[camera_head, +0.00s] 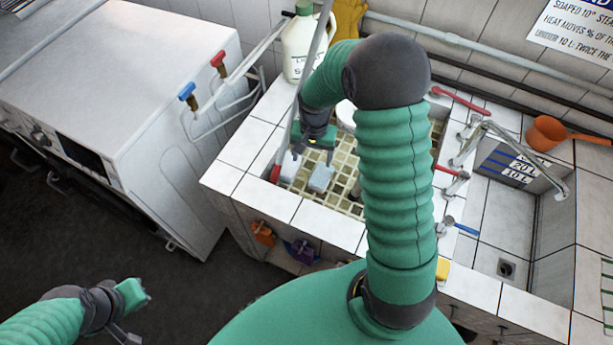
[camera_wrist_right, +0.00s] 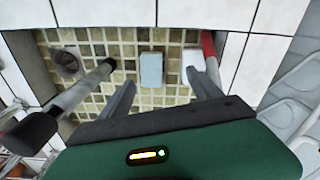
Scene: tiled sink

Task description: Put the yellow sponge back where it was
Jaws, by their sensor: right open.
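A small yellow block that looks like the sponge (camera_head: 442,268) lies on the white tiled front ledge, partly hidden by my right arm. My right gripper (camera_head: 314,155) is open and empty above the tiled basin, well to the left of the yellow block. In the right wrist view its open fingers (camera_wrist_right: 160,77) point down at a pale blue block (camera_wrist_right: 152,70) on the basin floor. A white block (camera_wrist_right: 193,58) lies beside it, near the right finger. My left gripper (camera_head: 128,335) is at the bottom left, away from the sink; its jaws are unclear.
A white jug (camera_head: 298,45) stands on the back left rim. A long pole (camera_head: 312,60) leans in the basin. Taps (camera_head: 485,130) and a second basin (camera_head: 495,230) are at the right, with an orange scoop (camera_head: 550,132) behind. A white machine (camera_head: 130,90) stands left.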

